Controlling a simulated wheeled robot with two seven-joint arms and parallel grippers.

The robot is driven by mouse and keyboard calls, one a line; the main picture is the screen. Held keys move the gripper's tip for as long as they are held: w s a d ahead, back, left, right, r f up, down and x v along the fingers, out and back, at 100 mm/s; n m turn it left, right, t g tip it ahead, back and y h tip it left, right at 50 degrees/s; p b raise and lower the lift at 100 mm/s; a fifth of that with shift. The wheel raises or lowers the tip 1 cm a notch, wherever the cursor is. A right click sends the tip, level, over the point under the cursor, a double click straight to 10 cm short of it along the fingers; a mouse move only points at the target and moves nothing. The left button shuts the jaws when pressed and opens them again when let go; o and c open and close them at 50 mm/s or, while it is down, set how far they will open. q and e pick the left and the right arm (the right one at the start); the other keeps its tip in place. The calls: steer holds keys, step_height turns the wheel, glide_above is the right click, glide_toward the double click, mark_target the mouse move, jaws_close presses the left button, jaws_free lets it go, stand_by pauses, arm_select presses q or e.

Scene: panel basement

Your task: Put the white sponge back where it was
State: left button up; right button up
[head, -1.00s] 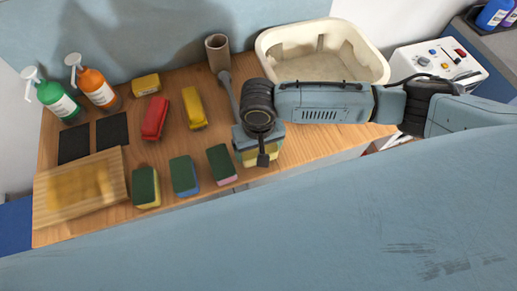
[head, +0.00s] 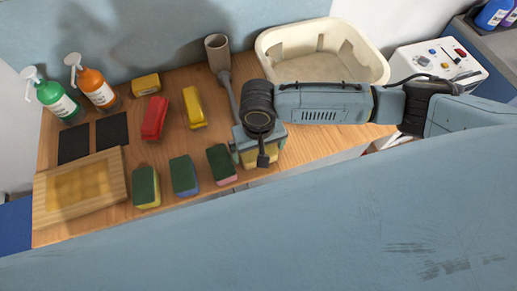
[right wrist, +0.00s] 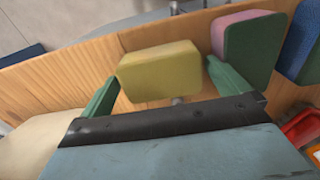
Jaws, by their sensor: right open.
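No plainly white sponge shows. A pale yellow block (right wrist: 160,70), perhaps a sponge, lies at the front edge of the wooden table, and it also shows below my right gripper in the head view (head: 262,158). My right gripper (right wrist: 163,74) is open, with one green finger on either side of the block and gaps beside it. Green-topped sponges stand in a row to the left in the head view: one with pink (head: 221,164), one with blue (head: 184,176), one with yellow (head: 145,187). My left gripper is out of view.
A cream basin (head: 350,45) stands at the back right. Spray bottles (head: 97,88), dark squares (head: 73,144) and a wooden board (head: 112,180) are at the left.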

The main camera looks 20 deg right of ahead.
step_height(320, 180, up, 11)
stand_by(0.3)
steer(key=shift+f, duration=0.1)
